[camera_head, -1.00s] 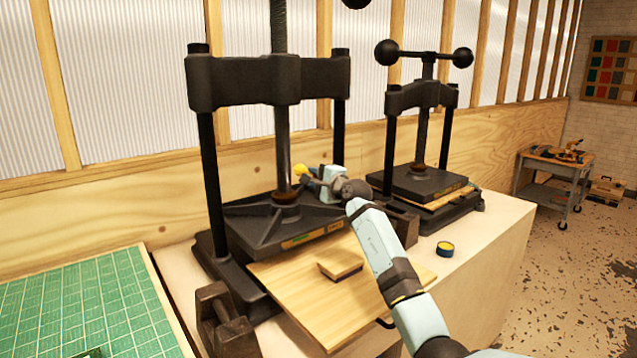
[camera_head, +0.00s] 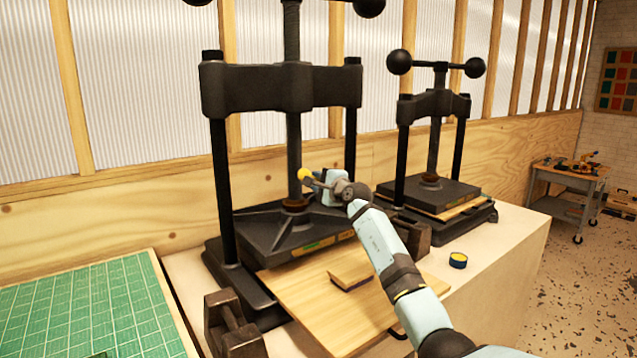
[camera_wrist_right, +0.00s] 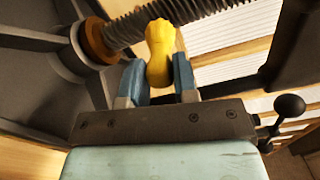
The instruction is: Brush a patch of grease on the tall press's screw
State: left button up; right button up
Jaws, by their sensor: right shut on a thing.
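The tall press (camera_head: 280,90) stands at the back left of the bench, with its dark vertical screw (camera_head: 294,150) running down to the platen (camera_head: 290,228). My right gripper (camera_head: 314,180) is beside the screw, a little above the platen. It is shut on a yellow thing, likely the grease brush (camera_head: 305,174). In the right wrist view the yellow brush (camera_wrist_right: 160,52) sits between the two fingers (camera_wrist_right: 158,85), and its far end is at the threaded screw (camera_wrist_right: 190,15). I cannot tell whether it touches. No grease patch can be made out. My left gripper is not in view.
A shorter press (camera_head: 432,130) stands to the right. A wooden board (camera_head: 310,300) with a small wood block (camera_head: 350,275) lies in front of the tall press. A green cutting mat (camera_head: 90,310) lies at left.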

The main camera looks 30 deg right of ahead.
jog(key=shift+w+a+b, duration=0.1)
jog(key=shift+w+b, duration=0.5)
jog(key=shift+w, duration=0.4)
